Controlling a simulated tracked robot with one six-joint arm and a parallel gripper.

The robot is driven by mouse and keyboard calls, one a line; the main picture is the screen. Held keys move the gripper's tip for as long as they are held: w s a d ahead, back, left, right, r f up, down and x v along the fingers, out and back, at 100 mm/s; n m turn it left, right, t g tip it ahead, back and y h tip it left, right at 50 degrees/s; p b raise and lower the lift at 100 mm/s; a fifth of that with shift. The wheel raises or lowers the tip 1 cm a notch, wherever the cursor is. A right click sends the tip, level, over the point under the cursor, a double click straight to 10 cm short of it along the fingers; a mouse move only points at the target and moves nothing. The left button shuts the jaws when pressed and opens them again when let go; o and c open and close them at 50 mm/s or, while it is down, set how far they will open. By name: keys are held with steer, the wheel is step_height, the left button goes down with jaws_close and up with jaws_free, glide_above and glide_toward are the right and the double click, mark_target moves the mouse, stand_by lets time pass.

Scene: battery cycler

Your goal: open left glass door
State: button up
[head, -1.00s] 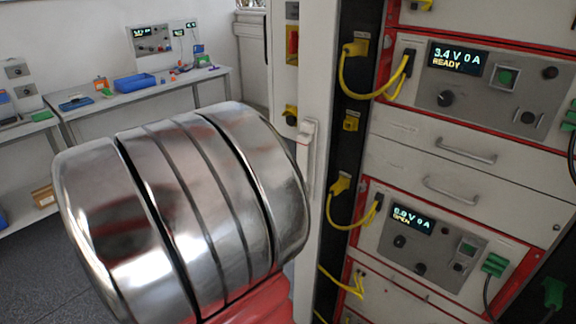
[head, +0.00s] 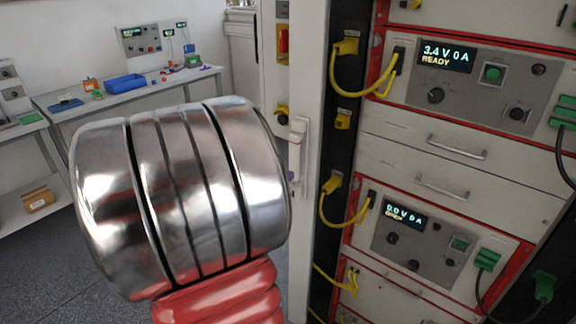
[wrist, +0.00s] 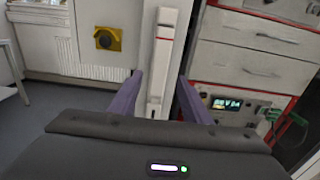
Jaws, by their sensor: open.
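The left door shows as a tall white frame (head: 313,75) seen nearly edge-on at the left of the cycler cabinet; I cannot make out its glass. A white upright handle (head: 297,150) sits on it. In the wrist view the handle (wrist: 162,50), with a red mark near its top, stands upright between the purple fingers of my gripper (wrist: 160,88). The fingers are open, one on each side; I see no contact, and cannot tell how deep the handle is between them.
The cabinet rack (head: 450,150) at right holds grey cycler panels, drawers and yellow cables (head: 362,92). Green plugs (head: 487,260) hang at its right. A workbench (head: 60,112) with a blue tray (head: 125,82) stands at the back left. Grey floor (head: 62,255) is free at the left.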

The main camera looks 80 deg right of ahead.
mark_target(293, 162)
steer(key=shift+x, duration=2.8)
steer(key=shift+c, duration=0.6)
jaws_close()
